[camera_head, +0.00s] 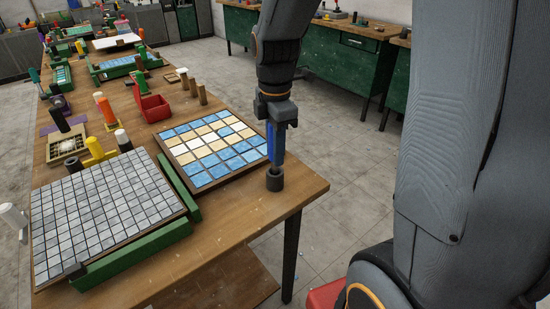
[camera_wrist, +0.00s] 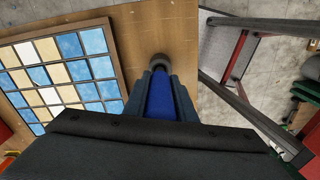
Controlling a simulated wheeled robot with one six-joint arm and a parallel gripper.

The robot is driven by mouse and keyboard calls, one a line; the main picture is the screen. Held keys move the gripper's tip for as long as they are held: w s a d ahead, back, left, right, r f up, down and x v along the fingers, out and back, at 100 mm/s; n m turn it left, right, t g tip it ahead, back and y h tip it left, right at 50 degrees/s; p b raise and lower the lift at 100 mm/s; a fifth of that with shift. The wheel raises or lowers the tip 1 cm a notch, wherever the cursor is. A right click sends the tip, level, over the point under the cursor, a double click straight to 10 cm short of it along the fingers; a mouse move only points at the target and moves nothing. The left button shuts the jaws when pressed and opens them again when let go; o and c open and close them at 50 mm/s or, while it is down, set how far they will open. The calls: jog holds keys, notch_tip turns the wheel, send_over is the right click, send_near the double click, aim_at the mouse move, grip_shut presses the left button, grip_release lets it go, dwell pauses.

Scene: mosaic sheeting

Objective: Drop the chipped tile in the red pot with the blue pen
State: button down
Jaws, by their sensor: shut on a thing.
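My gripper (camera_head: 277,152) is shut on the blue pen (camera_wrist: 160,98), which is upright between the fingers. The pen's lower end is at a dark round holder (camera_head: 275,180) near the table's right edge; the holder also shows ahead of the fingertips in the wrist view (camera_wrist: 158,61). The red pot (camera_head: 152,107) is an open box farther back on the table. A wooden-framed board (camera_head: 212,184) of blue, cream and white tiles lies left of my gripper. I cannot make out which tile is chipped.
A large sheet of grey tiles (camera_head: 105,210) lies at the front left, with green rails (camera_head: 135,252) along its edges. Wooden pegs (camera_head: 202,93) stand beside the red pot. Bottles and tools crowd the table's left side. Bare wood (camera_head: 240,215) lies in front of the board.

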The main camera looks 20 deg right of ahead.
notch_tip(320, 180, up, 7)
jog(key=shift+f+b, duration=0.15)
jog(key=shift+b, duration=0.25)
jog(key=shift+r+p, duration=3)
jog(key=shift+r, duration=0.15)
